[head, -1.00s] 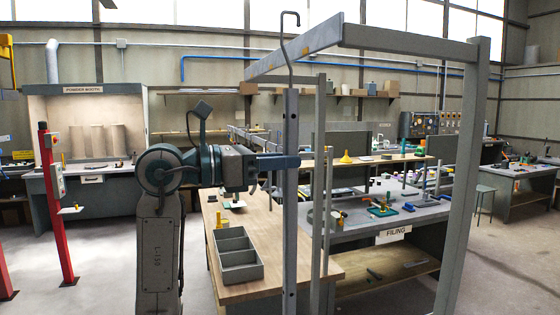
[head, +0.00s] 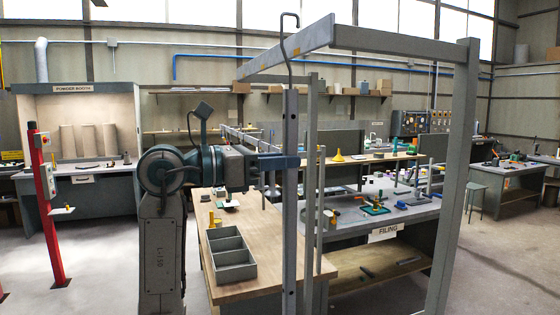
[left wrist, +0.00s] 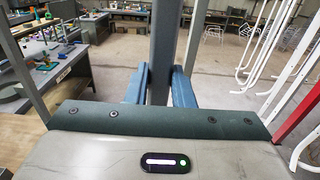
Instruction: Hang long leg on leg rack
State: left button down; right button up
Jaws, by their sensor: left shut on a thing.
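The long leg (head: 290,205) is a grey upright bar with small holes and a bent wire hook at its top. My left gripper (head: 288,161) is shut on it around mid-length and holds it near upright. In the left wrist view the leg (left wrist: 163,45) stands between the two blue fingers (left wrist: 160,88). A grey frame with a top rail (head: 305,42), which looks like the leg rack, stands beside it. The leg's hook crosses in front of the rail in the picture, its curl above the rail; I cannot tell whether they touch. My right gripper is not in view.
A wooden bench (head: 262,215) with a grey divided tray (head: 231,262) lies behind the leg. A frame post (head: 455,180) stands at right, by the filing bench (head: 380,222). White hooks (left wrist: 275,55) hang at the right of the wrist view. Open floor lies at left.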

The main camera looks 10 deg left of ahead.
pick_arm(q)
jog(key=shift+w+d+r, duration=0.1)
jog(key=shift+d, duration=0.1)
jog(key=shift+w+d, duration=0.3)
jog(key=shift+d, duration=0.15)
dwell(0.4)
jog(key=shift+f+b, duration=0.8)
jog(key=shift+f, duration=0.45)
jog(key=c, duration=1.2)
grip_release()
jog(key=shift+s, duration=0.1)
jog(key=shift+o, duration=0.2)
jog(key=shift+a, duration=0.1)
jog(key=b+v, duration=0.2)
jog(key=v, duration=0.5)
jog(key=shift+s+a, duration=0.25)
jog(key=shift+a, duration=0.1)
